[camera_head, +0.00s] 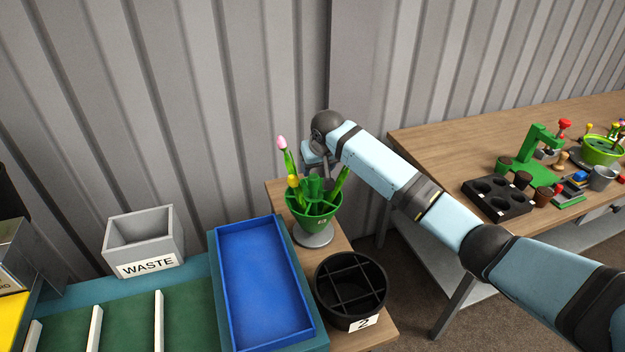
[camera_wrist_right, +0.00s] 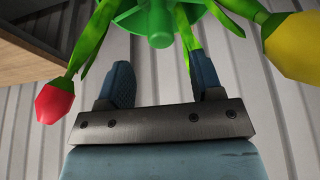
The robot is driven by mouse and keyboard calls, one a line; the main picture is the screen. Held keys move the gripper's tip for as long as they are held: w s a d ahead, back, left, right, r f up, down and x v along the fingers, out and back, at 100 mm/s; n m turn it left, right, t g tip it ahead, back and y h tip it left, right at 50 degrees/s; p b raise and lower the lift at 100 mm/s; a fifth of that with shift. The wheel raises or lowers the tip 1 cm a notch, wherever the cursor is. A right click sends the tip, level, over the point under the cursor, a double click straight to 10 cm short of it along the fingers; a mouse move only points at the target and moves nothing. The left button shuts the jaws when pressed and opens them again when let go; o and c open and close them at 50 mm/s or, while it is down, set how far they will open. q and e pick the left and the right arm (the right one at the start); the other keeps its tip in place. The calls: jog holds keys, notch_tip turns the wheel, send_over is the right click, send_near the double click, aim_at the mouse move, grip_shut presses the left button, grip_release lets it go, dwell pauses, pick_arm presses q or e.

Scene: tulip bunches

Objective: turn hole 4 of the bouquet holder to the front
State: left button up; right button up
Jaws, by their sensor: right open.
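The green bouquet holder (camera_head: 310,225) stands on a grey round base (camera_head: 316,238) on the wooden table. A small label on its front is too small to read. A pink tulip (camera_head: 282,142) and a yellow tulip (camera_head: 293,181) rise from it at the left. My right gripper (camera_head: 318,165) is over the back of the holder, partly hidden by its own wrist. In the right wrist view the gripper (camera_wrist_right: 163,82) is open, near the green central knob (camera_wrist_right: 159,30) and stems. A red tulip (camera_wrist_right: 54,102) and a yellow tulip (camera_wrist_right: 297,46) flank it. My left gripper is not in view.
A black divided bucket (camera_head: 350,283) labelled 2 stands in front of the holder. A blue tray (camera_head: 262,280) lies left of it, with a grey WASTE bin (camera_head: 145,240) farther left. The wall is close behind. A second table (camera_head: 440,150) at right carries several items.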

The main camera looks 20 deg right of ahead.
aim_at(314, 177)
jog(key=x, duration=0.8)
jog(key=shift+w+f, duration=0.1)
jog(key=shift+w, duration=0.05)
grip_shut()
